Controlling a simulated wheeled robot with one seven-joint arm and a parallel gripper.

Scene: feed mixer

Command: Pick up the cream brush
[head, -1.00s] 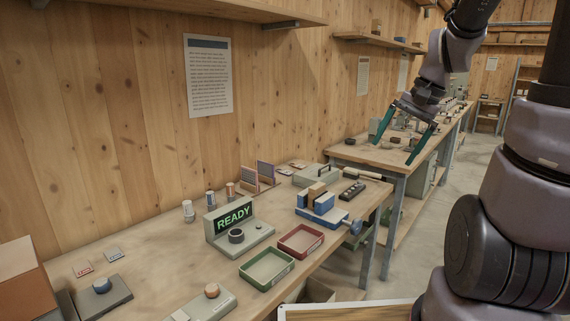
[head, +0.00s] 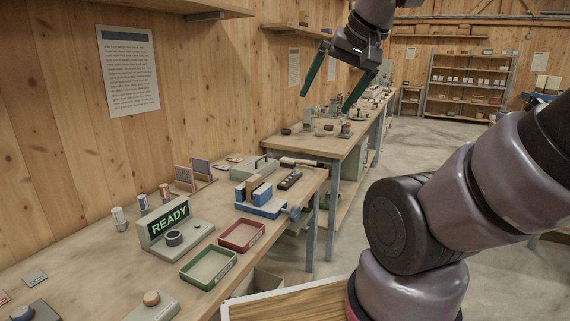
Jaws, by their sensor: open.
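My gripper (head: 325,103) is open and empty, with its two green fingers spread and pointing down. It shows high in the head view, in front of the far workbench (head: 318,146). I cannot make out the cream brush for certain. A small pale, elongated item (head: 311,165) lies at the far end of the near workbench (head: 100,245), behind the blue vise, and may be it. It is too small to tell. My gripper is well above that item in the picture and apart from it.
The near bench holds a READY display box (head: 168,222), green tray (head: 208,267), red tray (head: 242,234), blue vise (head: 262,206) and grey toolbox (head: 254,167). Several small items stand on the far bench. Open floor (head: 440,150) lies to the right, before a shelf rack (head: 468,88).

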